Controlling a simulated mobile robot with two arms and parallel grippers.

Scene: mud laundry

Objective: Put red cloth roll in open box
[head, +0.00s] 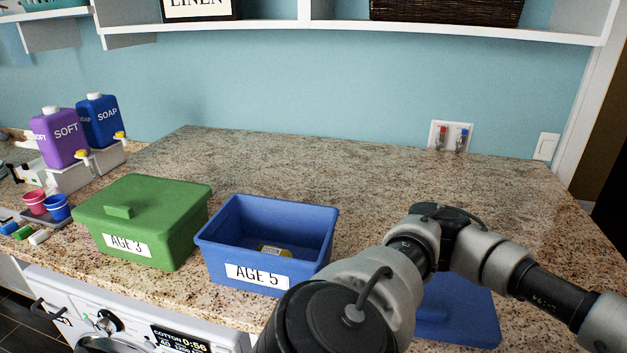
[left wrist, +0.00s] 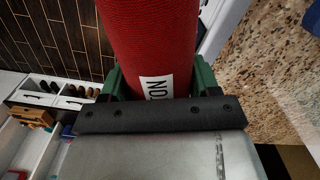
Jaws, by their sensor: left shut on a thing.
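The red cloth roll (left wrist: 150,35) fills the upper middle of the left wrist view, with a white label with black letters on it. My left gripper (left wrist: 158,78) is shut on the roll, its green fingers on either side. The roll's far end is cut off by the frame, and neither roll nor left gripper shows in the head view. The open blue box (head: 262,273) labelled AGE 5 stands on the counter in the head view, with a small item with a yellow label (head: 273,251) inside. My right gripper is in neither view.
A closed green box (head: 150,222) labelled AGE 3 stands left of the blue box. A blue lid (head: 465,315) lies at right, partly behind my arm. Soap bottles (head: 100,120) and small cups (head: 57,207) are at far left. The back of the counter (head: 300,160) is clear.

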